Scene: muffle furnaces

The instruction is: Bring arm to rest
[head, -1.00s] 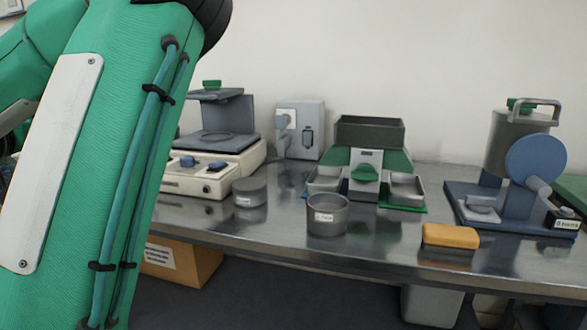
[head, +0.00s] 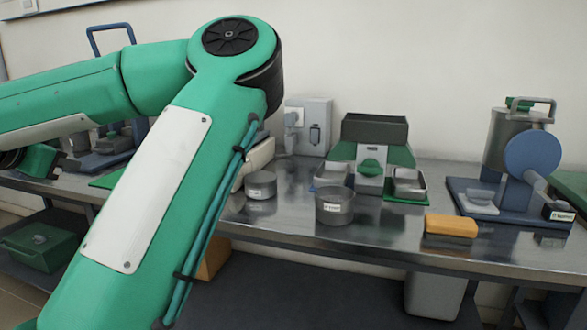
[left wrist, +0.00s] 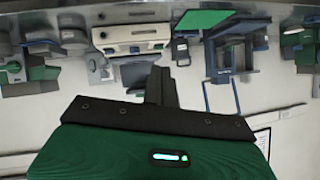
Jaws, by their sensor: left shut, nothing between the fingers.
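My left arm is green with a pale cover plate and fills the left part of the head view. Its elbow is high, and the forearm runs off to the left edge. My left gripper (head: 62,165) shows small at the far left of the head view, partly behind the forearm and in front of the bench. In the left wrist view the gripper (left wrist: 160,88) has its dark fingers together with nothing between them. It seems clear of the bench equipment in that view. My right gripper is in neither view.
A steel bench (head: 390,238) runs along the wall. On it stand a grey cup (head: 334,207), a round tin (head: 261,186), a green-and-grey device (head: 372,160), a yellow block (head: 451,226) and a blue apparatus (head: 535,160). A green mat (left wrist: 203,20) shows in the left wrist view.

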